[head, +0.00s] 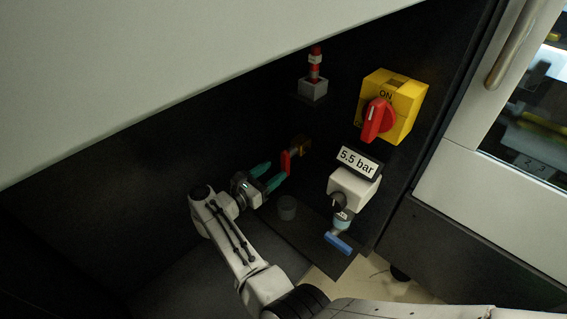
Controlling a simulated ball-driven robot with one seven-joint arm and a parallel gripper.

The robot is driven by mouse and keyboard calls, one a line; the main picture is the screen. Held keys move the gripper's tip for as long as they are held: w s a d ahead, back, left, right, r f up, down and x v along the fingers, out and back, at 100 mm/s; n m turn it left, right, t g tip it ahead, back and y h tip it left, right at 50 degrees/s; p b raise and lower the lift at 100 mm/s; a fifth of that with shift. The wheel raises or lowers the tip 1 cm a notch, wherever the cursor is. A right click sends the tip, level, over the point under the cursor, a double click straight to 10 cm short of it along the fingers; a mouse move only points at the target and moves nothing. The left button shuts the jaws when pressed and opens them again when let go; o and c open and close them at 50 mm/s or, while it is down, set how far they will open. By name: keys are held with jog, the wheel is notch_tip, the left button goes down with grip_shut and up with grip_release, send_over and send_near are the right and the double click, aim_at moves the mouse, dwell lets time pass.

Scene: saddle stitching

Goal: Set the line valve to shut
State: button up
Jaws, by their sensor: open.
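A small brass-coloured valve (305,145) with a red lever (286,162) sits on the dark back panel, left of the regulator. The red lever hangs roughly downward. A blue lever (338,243) sits low, under the white regulator (352,190); I cannot tell which of the two is the line valve, as neither has a readable label. My gripper (273,177) has teal fingers, open, pointing right toward the red lever. The fingertips are close to the lever's lower end; I cannot tell whether they touch it.
A yellow switch box (398,105) with a red knob is marked ON. A display (358,161) reads 5.5 bar. A red-and-white post (314,72) stands on a grey block above. A dark cylinder (287,207) is just below my gripper. A light panel overhangs the upper left.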

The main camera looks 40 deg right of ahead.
aim_at(283, 164)
jog(key=d+b, duration=0.1)
jog(key=d, duration=0.5)
jog(key=shift+a, duration=0.1)
grip_shut()
dwell(0.4)
